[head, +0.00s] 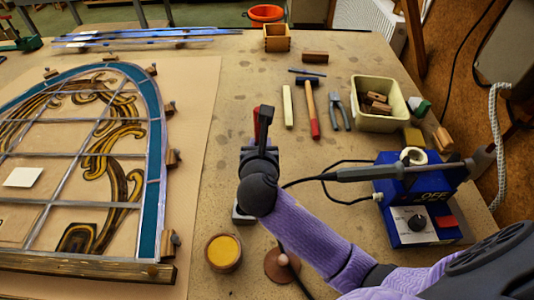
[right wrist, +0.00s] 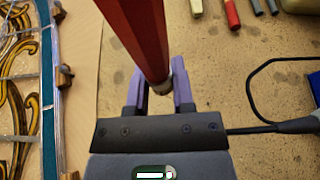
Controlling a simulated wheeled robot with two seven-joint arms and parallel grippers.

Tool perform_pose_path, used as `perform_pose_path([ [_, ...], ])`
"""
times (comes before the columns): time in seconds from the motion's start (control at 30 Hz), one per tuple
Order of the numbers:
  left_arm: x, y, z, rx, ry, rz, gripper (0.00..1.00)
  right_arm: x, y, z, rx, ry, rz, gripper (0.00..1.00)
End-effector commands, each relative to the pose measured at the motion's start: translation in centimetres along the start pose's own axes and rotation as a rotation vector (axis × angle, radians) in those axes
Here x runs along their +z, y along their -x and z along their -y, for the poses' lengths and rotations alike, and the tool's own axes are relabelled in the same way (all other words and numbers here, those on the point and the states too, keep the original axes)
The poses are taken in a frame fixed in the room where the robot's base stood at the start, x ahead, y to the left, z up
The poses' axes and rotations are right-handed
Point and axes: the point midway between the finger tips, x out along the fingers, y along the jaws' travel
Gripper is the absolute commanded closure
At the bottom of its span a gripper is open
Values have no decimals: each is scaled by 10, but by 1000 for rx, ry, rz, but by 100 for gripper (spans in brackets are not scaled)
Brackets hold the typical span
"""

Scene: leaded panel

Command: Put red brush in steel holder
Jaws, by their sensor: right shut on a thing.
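The red brush (right wrist: 138,35) is in my right gripper (right wrist: 160,95). In the right wrist view its thick red handle runs up from between the two fingers to the top edge, with a pale metal band at its lower end. In the head view the right gripper (head: 260,150) is over the middle of the bench, and a little red of the brush (head: 256,113) shows beside a dark part. A grey metal block (head: 241,216) shows partly behind my right arm; I cannot tell if it is the steel holder. My left gripper is out of view.
The leaded panel (head: 155,195) lies on the left. A yellow-topped tin (head: 222,252) stands at the front. A hammer (head: 310,108), pliers (head: 339,112) and a cream bin (head: 378,122) are at the back right. A blue soldering station (head: 402,205) with its cable is at right.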

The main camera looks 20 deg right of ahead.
Motion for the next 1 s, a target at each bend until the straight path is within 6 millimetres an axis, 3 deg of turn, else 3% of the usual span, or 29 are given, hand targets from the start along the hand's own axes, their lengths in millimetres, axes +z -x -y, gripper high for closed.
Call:
perform_pose_path([
  [0.03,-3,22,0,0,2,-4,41,6,-10,7,3,11,-3,100],
  [0.13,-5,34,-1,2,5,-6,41,-7,-31,19,21,15,-2,100],
  [0.3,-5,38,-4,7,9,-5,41,-21,-45,29,33,14,1,100],
  [0.53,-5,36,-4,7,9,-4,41,-24,-46,29,34,14,1,100],
  [0.9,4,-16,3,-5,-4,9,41,-99,-77,29,33,16,-3,100],
  [1.0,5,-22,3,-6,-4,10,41,-112,-83,29,34,16,-1,100],
])
